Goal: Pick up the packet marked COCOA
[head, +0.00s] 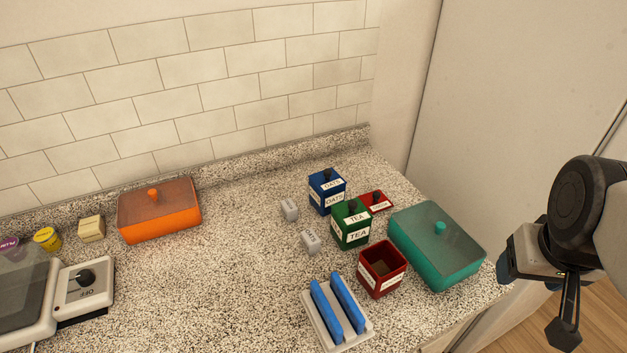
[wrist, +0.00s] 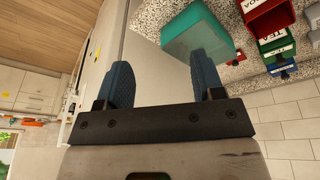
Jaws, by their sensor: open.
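Two small pale grey packets lie on the speckled counter, one (head: 289,209) left of the blue canister and one (head: 310,242) left of the green TEA canister. Their markings are too small to read, so I cannot tell which is COCOA. An open red canister (head: 381,269) stands in front of the TEA canister. My gripper (head: 528,275) is off the counter's right end, apart from all these things. In the wrist view its two blue fingers (wrist: 161,65) are spread with nothing between them.
A teal lidded box (head: 437,246) stands at the right edge, between my gripper and the canisters. The blue canister (head: 326,192) and green canister (head: 351,226) are lidded. A rack with blue slabs (head: 338,312) stands in front. An orange box (head: 159,211) is left; mid-counter is clear.

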